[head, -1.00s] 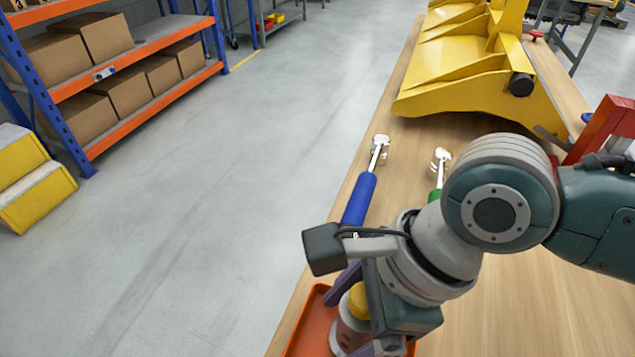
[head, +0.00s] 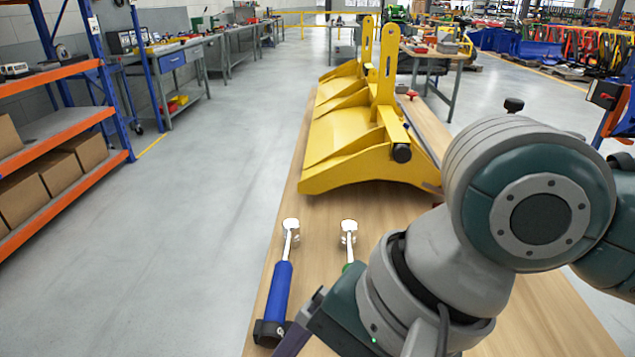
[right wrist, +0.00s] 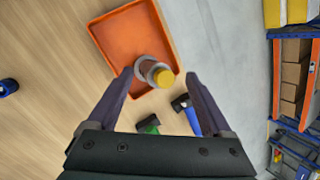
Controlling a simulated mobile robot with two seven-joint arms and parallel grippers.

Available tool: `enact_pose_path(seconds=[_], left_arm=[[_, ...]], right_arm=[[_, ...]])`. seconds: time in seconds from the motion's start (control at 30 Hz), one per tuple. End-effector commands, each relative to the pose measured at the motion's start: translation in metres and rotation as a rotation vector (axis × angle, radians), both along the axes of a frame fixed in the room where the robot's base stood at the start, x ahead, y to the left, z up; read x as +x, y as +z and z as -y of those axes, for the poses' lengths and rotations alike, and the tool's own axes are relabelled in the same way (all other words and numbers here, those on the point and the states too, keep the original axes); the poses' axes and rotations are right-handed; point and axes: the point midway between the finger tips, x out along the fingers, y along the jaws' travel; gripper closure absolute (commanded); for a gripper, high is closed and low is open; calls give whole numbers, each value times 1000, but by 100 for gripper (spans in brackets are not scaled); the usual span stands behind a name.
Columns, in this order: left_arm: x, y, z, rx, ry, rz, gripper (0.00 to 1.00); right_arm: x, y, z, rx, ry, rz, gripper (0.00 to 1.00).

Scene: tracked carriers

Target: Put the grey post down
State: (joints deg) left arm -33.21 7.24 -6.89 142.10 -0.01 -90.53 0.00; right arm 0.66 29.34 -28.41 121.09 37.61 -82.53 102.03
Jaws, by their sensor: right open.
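The grey post (right wrist: 145,68), with a yellow end facing the camera, shows in the right wrist view at the edge of the orange tray (right wrist: 108,40). My right gripper (right wrist: 159,74) is open. Its two purple fingers are spread on either side of the post in that view, with the post near the fingertips and no clear contact visible. The post and tray are out of the head view, where only part of my right gripper shows at the bottom. My left gripper is in neither view.
A blue-handled tool (head: 279,291) and a green-handled tool, mostly hidden, lie on the wooden table (head: 255,325). A large yellow bucket-like part (head: 355,150) stands farther back on the table. Orange-and-blue shelving (head: 60,128) stands at left, past open floor.

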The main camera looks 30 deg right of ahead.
Motion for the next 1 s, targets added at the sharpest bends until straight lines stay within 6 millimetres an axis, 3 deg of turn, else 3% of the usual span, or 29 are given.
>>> enact_pose_path(seconds=[0.1, 0.23, 0.5, 0.67, 1.0], left_arm=[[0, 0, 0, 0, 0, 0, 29], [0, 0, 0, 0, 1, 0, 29], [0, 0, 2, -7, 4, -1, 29], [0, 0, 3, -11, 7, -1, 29], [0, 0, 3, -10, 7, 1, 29]], right_arm=[[-13, 1, 1, -98, 302, 193, 16], [-28, 1, 21, -278, 613, 348, 16], [-63, 1, 76, -580, 1065, 381, 16], [-71, 2, 87, -629, 1152, 363, 16], [-71, 2, 87, -630, 1158, 364, 16]])
